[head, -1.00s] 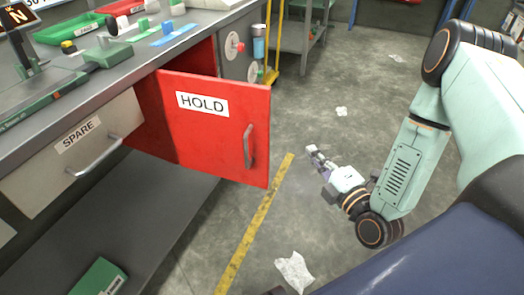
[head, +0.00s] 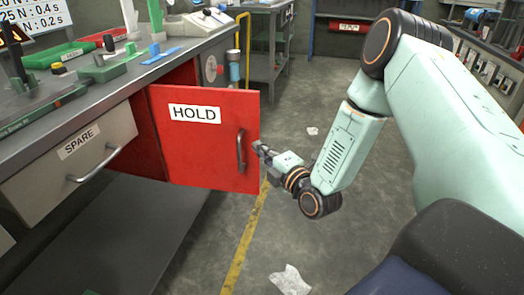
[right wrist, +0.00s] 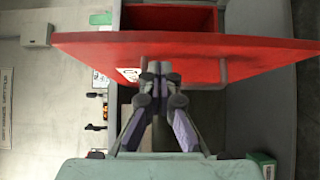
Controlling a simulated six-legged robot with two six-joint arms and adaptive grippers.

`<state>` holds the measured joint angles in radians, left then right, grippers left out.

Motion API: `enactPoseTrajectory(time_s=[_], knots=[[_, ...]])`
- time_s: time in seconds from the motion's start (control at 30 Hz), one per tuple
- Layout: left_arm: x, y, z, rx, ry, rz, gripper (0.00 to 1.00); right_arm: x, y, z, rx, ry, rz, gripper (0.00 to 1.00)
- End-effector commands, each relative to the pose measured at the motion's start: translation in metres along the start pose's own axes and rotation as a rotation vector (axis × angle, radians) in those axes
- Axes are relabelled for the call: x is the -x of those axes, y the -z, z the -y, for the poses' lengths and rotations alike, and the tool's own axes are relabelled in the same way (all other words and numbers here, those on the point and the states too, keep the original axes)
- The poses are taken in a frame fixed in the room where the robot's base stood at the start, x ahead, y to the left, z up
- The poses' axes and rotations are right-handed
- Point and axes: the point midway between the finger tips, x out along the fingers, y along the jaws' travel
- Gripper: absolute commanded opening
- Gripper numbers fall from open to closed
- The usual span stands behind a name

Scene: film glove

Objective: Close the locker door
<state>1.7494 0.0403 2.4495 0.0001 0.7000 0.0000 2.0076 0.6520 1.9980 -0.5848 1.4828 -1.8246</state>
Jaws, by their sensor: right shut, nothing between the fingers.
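The red locker door (head: 205,155) with a HOLD label (head: 195,113) and a grey bar handle (head: 241,150) stands swung open from the red locker under the bench. In the right wrist view the door (right wrist: 250,48) spans the upper part, with the locker's opening (right wrist: 170,18) behind it. My right gripper (head: 259,147) is at the door's free right edge, just right of the handle. Its fingers are shut and empty. My left gripper is not in view.
The grey bench (head: 180,52) carries green trays and tools. A grey SPARE drawer (head: 75,150) with a handle is left of the locker. A yellow floor line (head: 243,240) and white litter (head: 289,279) lie on the otherwise open floor.

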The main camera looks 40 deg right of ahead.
Motion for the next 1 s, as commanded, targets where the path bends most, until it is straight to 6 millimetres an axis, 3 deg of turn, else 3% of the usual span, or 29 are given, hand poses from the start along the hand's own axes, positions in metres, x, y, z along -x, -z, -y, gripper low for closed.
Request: enactPoseTrajectory(time_s=[0.2,0.5,0.53,1.0], knots=[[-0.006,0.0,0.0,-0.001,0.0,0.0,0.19,-0.015,-0.016,-0.001,0.001,-0.002,-0.001,0.0],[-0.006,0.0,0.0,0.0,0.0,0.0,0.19,-0.017,-0.02,-0.002,0.001,-0.002,-0.001,0.0],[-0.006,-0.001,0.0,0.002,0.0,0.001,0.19,-0.016,-0.012,-0.001,0.001,0.001,-0.007,0.0],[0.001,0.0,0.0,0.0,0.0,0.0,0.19,-0.025,-0.03,-0.003,0.002,-0.002,-0.049,0.0]])
